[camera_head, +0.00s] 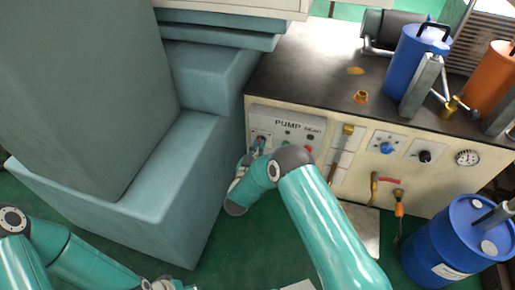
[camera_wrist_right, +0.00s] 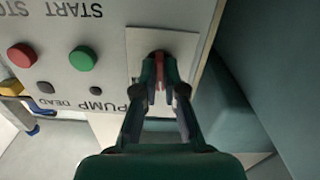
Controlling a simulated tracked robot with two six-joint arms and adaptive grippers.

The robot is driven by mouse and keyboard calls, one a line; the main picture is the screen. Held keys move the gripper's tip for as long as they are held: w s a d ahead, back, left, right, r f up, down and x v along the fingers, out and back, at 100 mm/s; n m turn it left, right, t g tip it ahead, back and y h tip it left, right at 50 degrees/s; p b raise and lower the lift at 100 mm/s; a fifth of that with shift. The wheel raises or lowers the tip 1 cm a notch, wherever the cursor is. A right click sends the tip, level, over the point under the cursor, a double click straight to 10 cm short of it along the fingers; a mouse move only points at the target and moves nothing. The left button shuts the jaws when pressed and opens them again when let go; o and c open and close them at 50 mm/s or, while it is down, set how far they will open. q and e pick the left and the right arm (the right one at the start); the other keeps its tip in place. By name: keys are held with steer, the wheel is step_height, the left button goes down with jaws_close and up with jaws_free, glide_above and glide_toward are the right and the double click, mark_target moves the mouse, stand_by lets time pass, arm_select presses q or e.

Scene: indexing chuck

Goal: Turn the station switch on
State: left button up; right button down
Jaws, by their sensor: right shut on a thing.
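The station switch (camera_wrist_right: 159,70) has a red lever on a pale plate (camera_wrist_right: 188,42) at the end of the pump panel, seen in the right wrist view. My right gripper (camera_wrist_right: 163,88) is shut on this red lever, one finger on each side of it. In the head view my right gripper (camera_head: 258,146) is at the left end of the panel marked PUMP (camera_head: 290,118), and it mostly covers the switch. The lever's exact position is hard to tell behind the fingers. My left arm shows at the lower left, but its fingertips are not in view.
A green button (camera_wrist_right: 83,57) and a red button (camera_wrist_right: 21,55) sit beside the switch plate. A large teal machine (camera_head: 150,190) stands close on the left. Blue (camera_head: 387,148) and black (camera_head: 425,157) knobs and a gauge (camera_head: 467,158) lie further right. A blue drum (camera_head: 450,240) stands at lower right.

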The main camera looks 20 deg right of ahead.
steer(key=shift+w+a+f+m+b, duration=0.15)
steer(key=shift+m+b, duration=0.5)
steer(key=shift+m, duration=1.15)
steer(key=shift+s+a+r+m+b, duration=0.15)
steer(key=shift+m+b, duration=0.5)
steer(key=shift+m, duration=1.15)
steer(key=shift+w+f, duration=0.1)
steer(key=c, duration=1.3)
jaws_free()
steer(key=shift+d, duration=0.1)
steer(key=shift+o, duration=0.2)
steer(key=v, duration=1.2)
